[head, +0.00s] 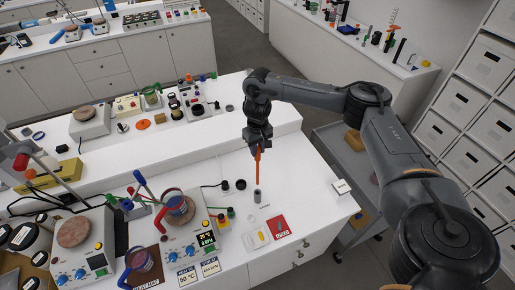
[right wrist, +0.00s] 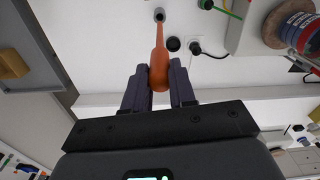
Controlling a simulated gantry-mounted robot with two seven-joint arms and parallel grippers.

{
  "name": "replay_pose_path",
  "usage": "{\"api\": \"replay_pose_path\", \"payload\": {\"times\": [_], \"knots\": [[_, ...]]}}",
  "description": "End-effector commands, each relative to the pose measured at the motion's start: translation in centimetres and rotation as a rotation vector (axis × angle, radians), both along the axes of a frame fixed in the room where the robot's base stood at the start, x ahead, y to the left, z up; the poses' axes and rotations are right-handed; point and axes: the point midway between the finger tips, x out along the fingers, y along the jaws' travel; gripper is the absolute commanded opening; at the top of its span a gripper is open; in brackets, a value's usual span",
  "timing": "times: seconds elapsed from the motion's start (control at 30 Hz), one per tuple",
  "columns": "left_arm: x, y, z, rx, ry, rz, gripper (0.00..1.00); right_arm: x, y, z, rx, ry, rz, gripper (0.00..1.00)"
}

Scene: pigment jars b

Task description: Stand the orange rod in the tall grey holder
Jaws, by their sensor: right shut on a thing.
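The orange rod (head: 257,166) is gripped near its top by my right gripper (head: 258,150) and hangs roughly upright. In the right wrist view the rod (right wrist: 159,62) lies between the two dark fingers (right wrist: 160,88), its far end pointing at the holder. The tall grey holder (head: 257,196) stands on the white bench just below the rod. Its round dark mouth also shows in the right wrist view (right wrist: 159,13). The rod's lower end is very close to that mouth; I cannot tell whether it touches. My left gripper is not in view.
Black round pieces (head: 240,184) with a cable lie left of the holder. A red card (head: 277,227) lies in front. Hotplate units (head: 190,240) with jars crowd the left.

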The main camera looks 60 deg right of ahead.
Motion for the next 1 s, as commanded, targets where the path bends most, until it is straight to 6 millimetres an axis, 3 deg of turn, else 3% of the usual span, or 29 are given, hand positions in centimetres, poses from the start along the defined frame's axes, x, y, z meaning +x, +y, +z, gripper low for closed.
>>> {"api": "replay_pose_path", "payload": {"times": [0.1, 0.7, 1.0], "knots": [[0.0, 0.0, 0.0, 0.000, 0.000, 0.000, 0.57, 0.0, 0.0, 0.3, -0.001, -0.001, 0.053, 0.00], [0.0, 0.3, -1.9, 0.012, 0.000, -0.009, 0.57, 0.0, 0.0, -4.4, -0.001, 0.001, 0.047, 0.00], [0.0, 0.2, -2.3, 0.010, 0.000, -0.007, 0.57, 0.0, 0.0, -5.6, -0.001, -0.002, 0.047, 0.00]]}}
